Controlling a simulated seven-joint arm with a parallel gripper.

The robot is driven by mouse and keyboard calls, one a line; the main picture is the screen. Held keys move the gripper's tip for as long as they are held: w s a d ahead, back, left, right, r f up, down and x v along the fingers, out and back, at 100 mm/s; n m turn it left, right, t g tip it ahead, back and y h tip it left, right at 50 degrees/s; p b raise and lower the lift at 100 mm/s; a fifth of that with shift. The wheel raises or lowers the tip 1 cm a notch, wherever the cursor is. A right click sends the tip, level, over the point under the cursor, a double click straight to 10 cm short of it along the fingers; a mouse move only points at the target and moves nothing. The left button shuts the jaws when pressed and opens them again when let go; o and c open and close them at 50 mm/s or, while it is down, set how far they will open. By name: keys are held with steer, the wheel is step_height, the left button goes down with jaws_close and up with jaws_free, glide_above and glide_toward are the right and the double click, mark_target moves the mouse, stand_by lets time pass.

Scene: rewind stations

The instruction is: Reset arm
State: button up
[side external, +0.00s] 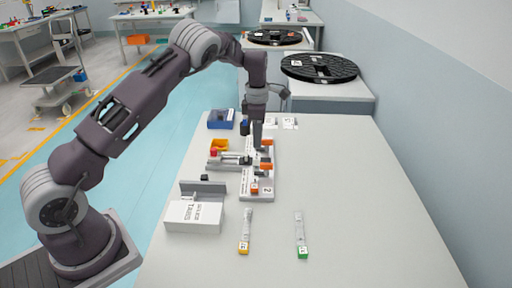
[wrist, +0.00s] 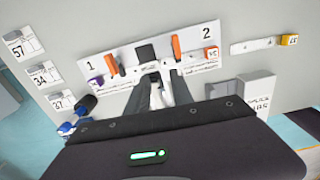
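My arm reaches over the white table, and my gripper (side external: 258,146) points down at the rewind station. In the wrist view the two dark fingers (wrist: 160,92) stand apart, with pale surfaces showing between them. I see nothing clearly held. The station board (side external: 264,186) is white, marked 1 and 2, with orange levers and a dark square (wrist: 146,53) between the numbers. A purple block (wrist: 95,82) sits near 1 and an orange-red block (wrist: 211,52) near 2. The gripper hides part of the board.
A white labelled box (side external: 194,216), a yellow-ended strip (side external: 246,232) and a green-ended strip (side external: 300,236) lie at the near side. A blue bin (side external: 221,119) and numbered cards (wrist: 40,75) lie around the station. Black reels (side external: 320,67) rest behind. The table's right side is clear.

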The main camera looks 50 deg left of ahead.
steer(key=s+d+r+m+t, duration=0.1)
steer(key=s+d+r+m, duration=0.3)
steer(key=r, duration=0.3)
steer(key=s+d+r+m+t+h, duration=0.1)
steer(key=s+d+r+m, duration=0.15)
steer(key=s+r, duration=0.35)
steer(key=s+d+r+m+t, duration=0.1)
steer(key=s+d+r+m, duration=0.1)
steer(key=s+r+m, duration=0.45)
steer(key=s+d+r+m+t, duration=0.1)
steer(key=s+d+m, duration=0.2)
steer(key=s+m, duration=0.3)
steer(key=s+d+m+t+y, duration=0.1)
steer(key=s+d+m, duration=0.2)
steer(key=s+m, duration=0.4)
steer(key=s, duration=0.7)
steer(key=shift+s+r+m+t, duration=0.3)
steer(key=shift+s+r, duration=0.1)
steer(key=shift+c, duration=0.5)
